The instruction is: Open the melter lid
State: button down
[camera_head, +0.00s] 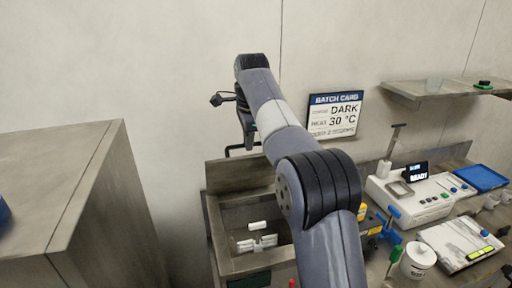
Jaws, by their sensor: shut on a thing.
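The melter (235,262) is a grey metal box below the middle of the view. Its lid (238,176) stands raised at the back of the box, and the inside shows. A dark bar handle (229,151) rises from the lid's upper edge. My gripper (247,138) is at that handle and appears shut on it; my own arm hides part of the fingers and the handle. Several white pieces (258,241) lie inside the melter. My arm covers the melter's right side.
A tall grey cabinet (60,190) stands at the left. At the right, a white machine with a "READY" display (418,173), a blue tray (481,178), a white scale-like device (458,240) and a white tub (417,261) crowd the counter. A batch card (335,114) and shelf (448,89) are on the wall.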

jog(key=shift+w+a+f, duration=0.1)
jog(key=shift+w, duration=0.4)
jog(key=shift+w+a+f, duration=0.1)
jog(key=shift+w, duration=0.35)
jog(key=c, duration=1.9)
grip_release()
jog(key=shift+o, duration=0.9)
jog(key=shift+w+a+f, duration=0.1)
jog(key=shift+w+f, duration=0.1)
jog(key=shift+w, duration=0.25)
jog(key=shift+o, duration=1.2)
jog(key=shift+s+r, duration=0.15)
jog(key=shift+r, duration=0.1)
jog(key=shift+s, duration=0.1)
